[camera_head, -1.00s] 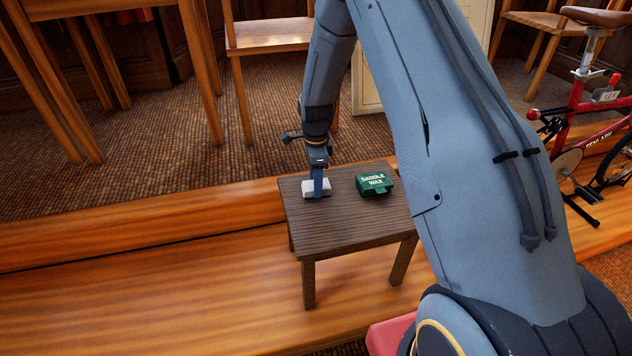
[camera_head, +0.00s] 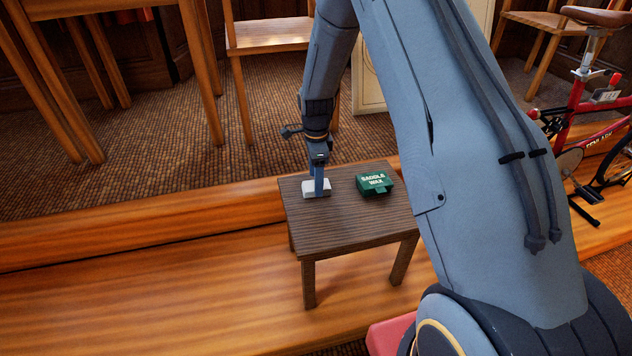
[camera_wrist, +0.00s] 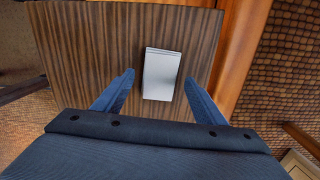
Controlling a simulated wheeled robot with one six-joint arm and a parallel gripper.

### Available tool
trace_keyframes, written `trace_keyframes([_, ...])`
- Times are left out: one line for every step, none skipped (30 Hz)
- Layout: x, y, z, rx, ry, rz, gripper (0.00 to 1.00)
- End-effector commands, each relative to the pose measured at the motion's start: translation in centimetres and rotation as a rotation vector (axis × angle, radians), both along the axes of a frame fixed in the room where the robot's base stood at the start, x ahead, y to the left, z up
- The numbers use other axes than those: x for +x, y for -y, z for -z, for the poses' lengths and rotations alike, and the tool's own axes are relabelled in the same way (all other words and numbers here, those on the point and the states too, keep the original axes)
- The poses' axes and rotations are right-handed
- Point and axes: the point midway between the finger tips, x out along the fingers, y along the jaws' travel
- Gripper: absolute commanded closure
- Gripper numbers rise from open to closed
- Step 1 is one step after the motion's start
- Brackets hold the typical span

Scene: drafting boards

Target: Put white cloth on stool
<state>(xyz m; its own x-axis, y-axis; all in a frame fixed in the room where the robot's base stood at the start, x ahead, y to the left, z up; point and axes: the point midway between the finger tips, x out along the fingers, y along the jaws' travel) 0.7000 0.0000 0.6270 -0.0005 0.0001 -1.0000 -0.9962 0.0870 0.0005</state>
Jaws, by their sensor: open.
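The white cloth (camera_head: 312,188), a small folded block, lies on the stool's dark wooden top (camera_head: 330,226), near its left back corner. In the wrist view the white cloth (camera_wrist: 161,75) lies flat on the wood grain of the stool (camera_wrist: 90,60). My gripper (camera_head: 319,190) is right above the cloth and hides part of it. In the wrist view the two blue fingers of my gripper (camera_wrist: 157,88) are apart, one on each side of the cloth, with gaps between them and it.
A green saddle wax box (camera_head: 374,183) sits on the stool to the right of the cloth. The stool stands on a wooden step (camera_head: 150,290). A red bicycle (camera_head: 590,130) is at the right. A wooden chair (camera_head: 268,36) stands behind.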

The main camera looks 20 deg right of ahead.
Motion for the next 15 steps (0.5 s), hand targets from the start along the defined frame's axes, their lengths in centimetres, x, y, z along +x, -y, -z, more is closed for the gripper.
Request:
trace_keyframes([0.1, 0.0, -1.1, 0.0, 0.003, 0.0, 0.35])
trace_keyframes([0.1, 0.0, -1.7, 0.0, 0.004, 0.0, 0.35])
trace_keyframes([0.2, 0.0, -2.6, 0.0, 0.005, 0.0, 0.35])
trace_keyframes([0.1, 0.0, -3.3, 0.0, 0.005, 0.0, 0.35])
trace_keyframes([0.1, 0.0, -3.9, 0.0, 0.005, 0.0, 0.35])
trace_keyframes([0.2, 0.0, -4.7, 0.0, 0.005, 0.0, 0.35])
trace_keyframes([0.1, 0.0, -5.4, 0.0, 0.004, 0.0, 0.35])
trace_keyframes([0.1, 0.0, -6.0, 0.0, 0.004, 0.0, 0.35])
trace_keyframes([0.1, 0.0, -6.7, 0.0, 0.004, 0.0, 0.35])
trace_keyframes([0.1, 0.0, -7.2, 0.0, 0.004, 0.0, 0.35])
trace_keyframes([0.1, 0.0, -7.7, 0.0, 0.003, 0.0, 0.35])
trace_keyframes([0.1, 0.0, -8.3, 0.0, 0.003, 0.0, 0.35])
trace_keyframes([0.1, 0.0, -8.7, 0.0, 0.003, 0.0, 0.35])
trace_keyframes([0.1, 0.0, -9.1, 0.0, 0.002, 0.0, 0.35])
trace_keyframes([0.1, 0.0, -9.4, 0.0, 0.002, 0.0, 0.35])
